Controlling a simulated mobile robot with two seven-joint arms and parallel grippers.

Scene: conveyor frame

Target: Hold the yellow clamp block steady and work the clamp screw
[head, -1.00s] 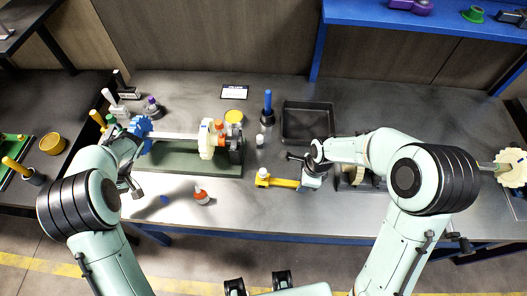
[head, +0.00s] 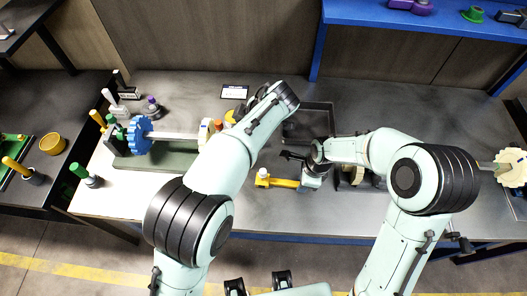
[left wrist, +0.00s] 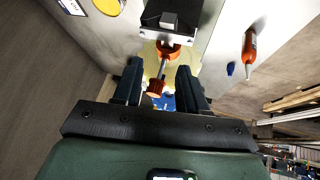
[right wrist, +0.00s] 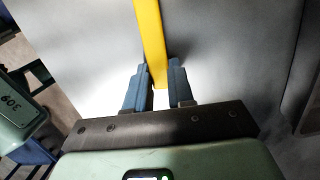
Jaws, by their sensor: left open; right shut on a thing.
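My right gripper (head: 308,182) is shut on a yellow bar (head: 284,183), which also shows between its fingers in the right wrist view (right wrist: 151,40). The bar's left end is a yellow block with a white cap (head: 262,176). My left gripper (left wrist: 159,70) is open. In the left wrist view an orange-red screw handle (left wrist: 157,88) shows between its fingers, apart from both as far as I can tell. An orange collar (left wrist: 168,50) and a cream disc (left wrist: 151,62) are beyond. In the head view my left forearm hides the left gripper and the screw.
A shaft with a blue gear (head: 140,136) rests on a green base (head: 150,159). A black tray (head: 320,124) stands behind my right gripper. The table's middle front is clear.

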